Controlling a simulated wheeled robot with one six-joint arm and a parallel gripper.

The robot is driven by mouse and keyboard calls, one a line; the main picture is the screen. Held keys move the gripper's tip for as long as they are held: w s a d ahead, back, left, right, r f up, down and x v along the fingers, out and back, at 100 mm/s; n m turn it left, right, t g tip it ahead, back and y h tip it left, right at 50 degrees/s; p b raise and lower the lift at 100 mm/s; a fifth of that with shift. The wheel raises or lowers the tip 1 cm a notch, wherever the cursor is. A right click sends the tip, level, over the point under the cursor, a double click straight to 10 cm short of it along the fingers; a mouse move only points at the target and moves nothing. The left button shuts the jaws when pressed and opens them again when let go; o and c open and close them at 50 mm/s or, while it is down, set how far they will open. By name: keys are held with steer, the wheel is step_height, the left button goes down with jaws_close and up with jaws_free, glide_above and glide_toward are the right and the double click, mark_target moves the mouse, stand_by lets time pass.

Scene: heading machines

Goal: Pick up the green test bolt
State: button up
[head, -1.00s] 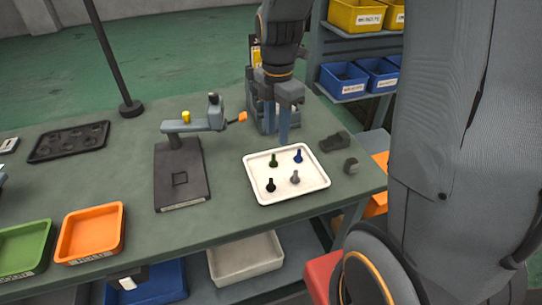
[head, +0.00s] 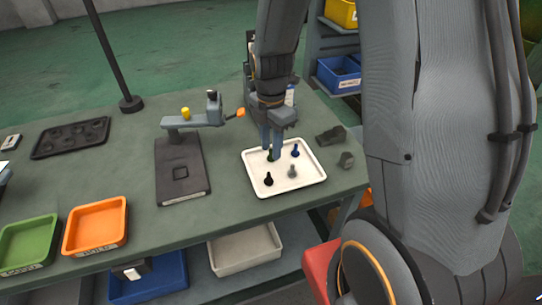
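The green test bolt (head: 270,157) stands in the white tray (head: 288,188), at its back left. It is mostly hidden by my gripper (head: 271,150), which points down over it. The two fingers look apart, one on each side of the bolt, and I see no contact. A blue bolt (head: 295,151) stands to the right of the fingers. A black bolt (head: 268,179) and a grey bolt (head: 291,171) stand nearer the front of the tray.
A grey fixture with an arm (head: 181,170) stands left of the tray. Orange (head: 97,228) and green (head: 27,243) bins sit at the front left. Small dark grey parts (head: 330,136) lie right of the tray. A dark pole (head: 131,104) stands at the back.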

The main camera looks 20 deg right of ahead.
jaws_close()
steer(key=shift+r, duration=0.15)
